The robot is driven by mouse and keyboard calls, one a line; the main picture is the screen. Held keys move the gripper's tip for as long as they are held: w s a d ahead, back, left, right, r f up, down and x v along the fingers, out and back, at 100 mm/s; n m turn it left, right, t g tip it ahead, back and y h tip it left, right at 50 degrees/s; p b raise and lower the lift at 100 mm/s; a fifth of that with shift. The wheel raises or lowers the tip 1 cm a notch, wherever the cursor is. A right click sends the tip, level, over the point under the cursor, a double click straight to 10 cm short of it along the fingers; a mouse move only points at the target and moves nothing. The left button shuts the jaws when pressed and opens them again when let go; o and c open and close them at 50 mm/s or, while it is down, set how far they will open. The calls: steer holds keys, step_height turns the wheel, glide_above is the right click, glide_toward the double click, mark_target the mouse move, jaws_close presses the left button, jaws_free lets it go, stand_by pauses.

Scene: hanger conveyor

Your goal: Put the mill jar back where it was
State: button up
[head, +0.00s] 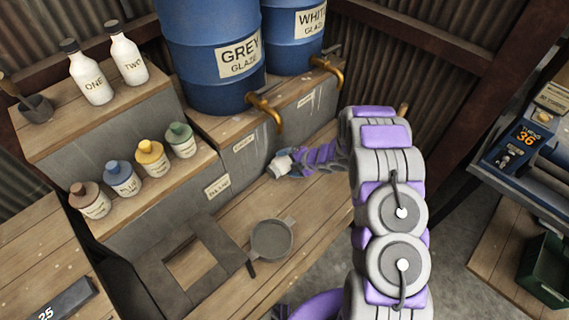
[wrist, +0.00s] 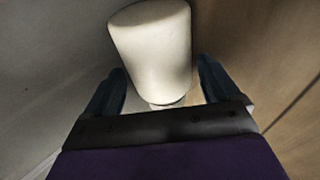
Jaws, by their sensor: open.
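A pale cream-white jar, which I take for the mill jar, shows in the head view (head: 279,167) on or just above the wooden bench, close to the grey block's front. In the wrist view the jar (wrist: 150,45) fills the top middle, its narrower end toward my palm. My gripper (wrist: 160,78) is open, with one dark finger on each side of the jar and gaps visible beside it. In the head view my gripper (head: 295,167) is small and partly hidden by my wrist. I cannot tell whether the jar stands or lies.
Grey (head: 205,50) and white (head: 292,35) glaze barrels with brass taps stand above the bench. Bottles ONE (head: 91,78) and TWO (head: 123,58) and several small coloured bottles (head: 151,157) stand left. A scale (head: 520,150) stands right.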

steer(key=c, duration=1.6)
